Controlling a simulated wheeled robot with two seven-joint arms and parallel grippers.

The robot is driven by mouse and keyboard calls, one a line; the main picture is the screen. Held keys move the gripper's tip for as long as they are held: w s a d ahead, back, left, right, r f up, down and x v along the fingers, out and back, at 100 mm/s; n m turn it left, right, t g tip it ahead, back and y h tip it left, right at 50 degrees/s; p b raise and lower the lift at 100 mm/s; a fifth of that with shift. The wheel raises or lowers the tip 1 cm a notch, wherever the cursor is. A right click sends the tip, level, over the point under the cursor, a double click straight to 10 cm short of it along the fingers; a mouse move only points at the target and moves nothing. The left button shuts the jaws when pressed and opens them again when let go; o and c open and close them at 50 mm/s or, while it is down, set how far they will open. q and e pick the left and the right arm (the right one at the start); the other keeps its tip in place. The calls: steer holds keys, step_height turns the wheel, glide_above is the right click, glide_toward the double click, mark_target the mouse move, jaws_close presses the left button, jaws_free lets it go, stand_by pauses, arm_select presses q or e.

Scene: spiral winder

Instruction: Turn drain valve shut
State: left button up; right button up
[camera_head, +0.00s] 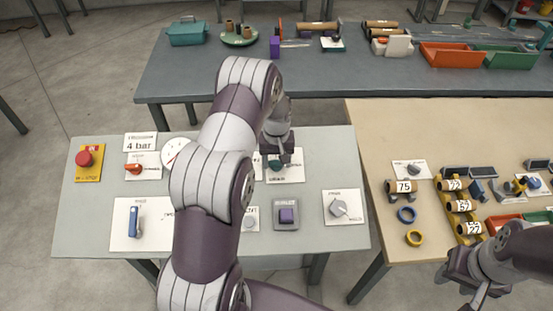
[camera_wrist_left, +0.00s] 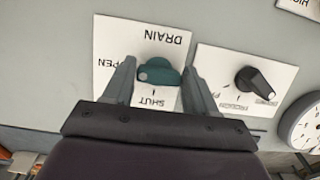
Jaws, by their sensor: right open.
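The drain valve is a teal knob (camera_head: 276,166) on a white plate marked DRAIN, OPEN and SHUT. In the left wrist view the knob (camera_wrist_left: 158,74) lies crosswise, its pale mark at the left end, towards OPEN; SHUT is printed below it. My left gripper (camera_head: 281,157) is over the plate. In the left wrist view its two fingers stand apart on either side of the knob, with gaps, so it is open. My right gripper (camera_head: 472,284) is open at the lower right, far from the valve, partly cut off by the frame.
A black knob (camera_wrist_left: 252,82) on its plate and a round gauge (camera_wrist_left: 302,122) sit right of the valve in the wrist view. The grey panel table (camera_head: 95,228) also bears a red button (camera_head: 84,158), a blue handle (camera_head: 135,221) and a purple button (camera_head: 287,215). My left arm hides its middle.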

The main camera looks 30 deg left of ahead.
arm_select(q)
steer(key=c, duration=0.5)
steer(key=n+b, duration=0.1)
steer(key=n, duration=0.2)
steer(key=shift+f+t+h+b, duration=0.15)
steer(key=shift+t+h+b, duration=0.25)
steer(key=n+t+b, duration=0.1)
steer(key=n, duration=0.3)
steer(key=shift+a+n+h+b, duration=0.1)
steer(key=shift+n+h+b, duration=0.25)
steer(key=shift+n+h, duration=0.05)
steer(key=n+t+b, duration=0.1)
steer(key=n, duration=0.1)
steer(key=n+b, duration=0.1)
steer(key=n, duration=0.2)
steer(key=shift+t+b, duration=0.35)
steer(key=shift+t, duration=0.05)
steer(key=shift+s+n+t+b, duration=0.1)
steer(key=shift+n+t+b, duration=0.5)
steer(key=shift+n+b, duration=1.1)
steer(key=shift+n+p, duration=0.45)
steer(key=shift+n, duration=0.25)
